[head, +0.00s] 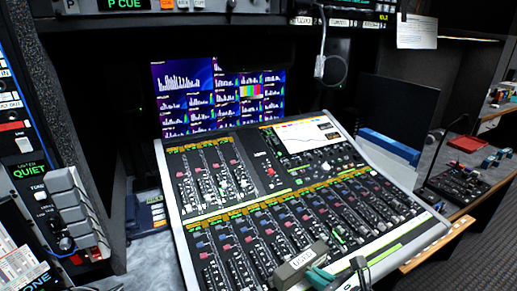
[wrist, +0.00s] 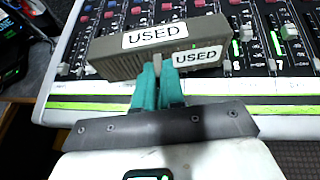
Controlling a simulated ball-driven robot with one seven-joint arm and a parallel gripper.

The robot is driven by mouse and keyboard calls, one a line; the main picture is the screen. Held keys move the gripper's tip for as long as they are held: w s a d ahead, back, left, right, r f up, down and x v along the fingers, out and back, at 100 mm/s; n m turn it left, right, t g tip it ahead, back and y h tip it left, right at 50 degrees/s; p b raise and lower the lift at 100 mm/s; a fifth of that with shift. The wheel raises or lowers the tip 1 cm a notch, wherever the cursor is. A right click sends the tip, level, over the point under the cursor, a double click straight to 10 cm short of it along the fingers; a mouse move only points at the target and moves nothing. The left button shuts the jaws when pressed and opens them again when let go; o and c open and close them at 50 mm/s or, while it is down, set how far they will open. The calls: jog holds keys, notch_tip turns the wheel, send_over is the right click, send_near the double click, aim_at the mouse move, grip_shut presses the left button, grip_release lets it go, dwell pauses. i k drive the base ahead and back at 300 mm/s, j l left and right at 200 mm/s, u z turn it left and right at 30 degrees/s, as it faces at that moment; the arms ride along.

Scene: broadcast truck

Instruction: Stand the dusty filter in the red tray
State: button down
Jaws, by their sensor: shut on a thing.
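The dusty filter is a grey-brown block with white USED labels, seen in the wrist view (wrist: 105,55) and low in the head view (head: 297,264). My gripper, with teal fingertips (wrist: 158,75), is shut on it near its middle. In the head view the gripper (head: 320,274) is at the bottom edge, and the filter appears over the front of the mixing console. The block lies lengthwise across the fingers.
The mixing console (head: 265,205) fills the middle, with a pale wooden edge (head: 437,243) at its front right. A blue box (head: 390,146) stands behind it. On the right desk are a small red item (head: 467,143) and a black control panel (head: 462,184). An equipment rack stands left.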

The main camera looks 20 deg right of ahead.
aim_at(471, 146)
jog(key=i+l+z, duration=0.2)
jog(key=z, duration=0.2)
jog(key=i+l+z, duration=0.45)
jog(key=z, duration=0.3)
jog(key=i+z, duration=0.35)
jog(key=i+l+z, duration=0.25)
jog(key=i+z, duration=0.15)
jog(key=i+l+z, duration=0.15)
jog(key=i+z, duration=0.65)
jog(key=i, duration=0.15)
jog(key=i+u, duration=0.3)
jog(key=i, duration=0.2)
jog(key=i+l+u, duration=0.35)
jog(key=i, duration=0.15)
jog(key=i+l+u, duration=0.3)
jog(key=i, duration=0.2)
jog(key=i+l+u, duration=0.15)
jog(key=u, duration=0.3)
jog(key=i+l+u, duration=0.3)
jog(key=u, duration=0.15)
jog(key=i+l+u, duration=0.2)
jog(key=u, duration=0.25)
jog(key=i+l+u, duration=0.1)
jog(key=l+u, duration=0.35)
